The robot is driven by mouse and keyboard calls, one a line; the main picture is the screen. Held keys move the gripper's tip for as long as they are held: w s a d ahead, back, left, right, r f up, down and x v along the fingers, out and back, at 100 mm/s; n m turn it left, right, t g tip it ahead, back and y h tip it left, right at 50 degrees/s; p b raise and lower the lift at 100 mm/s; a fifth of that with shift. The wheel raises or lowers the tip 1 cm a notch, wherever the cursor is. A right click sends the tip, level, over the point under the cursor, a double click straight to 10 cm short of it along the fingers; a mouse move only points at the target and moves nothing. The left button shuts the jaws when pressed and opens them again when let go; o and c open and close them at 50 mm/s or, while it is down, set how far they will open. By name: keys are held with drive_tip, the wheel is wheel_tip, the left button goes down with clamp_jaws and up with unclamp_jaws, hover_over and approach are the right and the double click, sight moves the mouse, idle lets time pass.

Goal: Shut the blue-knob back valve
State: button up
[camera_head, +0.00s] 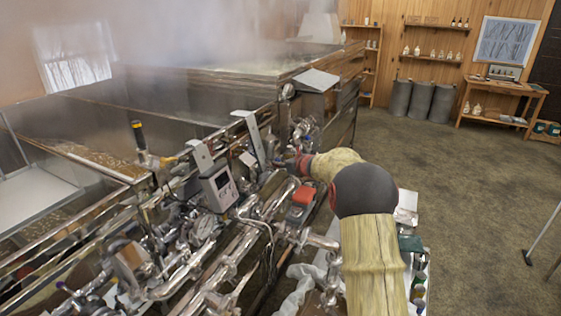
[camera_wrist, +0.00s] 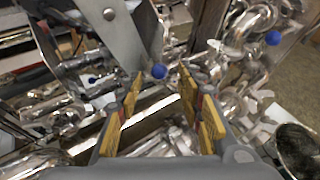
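In the wrist view a blue knob (camera_wrist: 159,71) shows between and just beyond the fingertips of my gripper (camera_wrist: 161,88). The fingers, with yellow pads, stand apart with a gap between them. I see no contact with the knob, though its exact distance is unclear. I cannot tell from these views which knob is the back one. In the head view my arm reaches to the pipework, and its own links mostly hide the gripper.
Shiny pipes (camera_head: 238,245) crowd the evaporator's (camera_head: 195,95) near side. A grey display box (camera_head: 219,188) and a red-topped part (camera_head: 303,196) stand among them. A grey metal plate (camera_wrist: 112,35) is close to the left finger. Open floor (camera_head: 450,165) lies to the right.

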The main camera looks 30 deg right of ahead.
drive_tip(key=shift+x, duration=0.9)
drive_tip(key=shift+c, duration=0.9)
drive_tip(key=c, duration=0.7)
clamp_jaws()
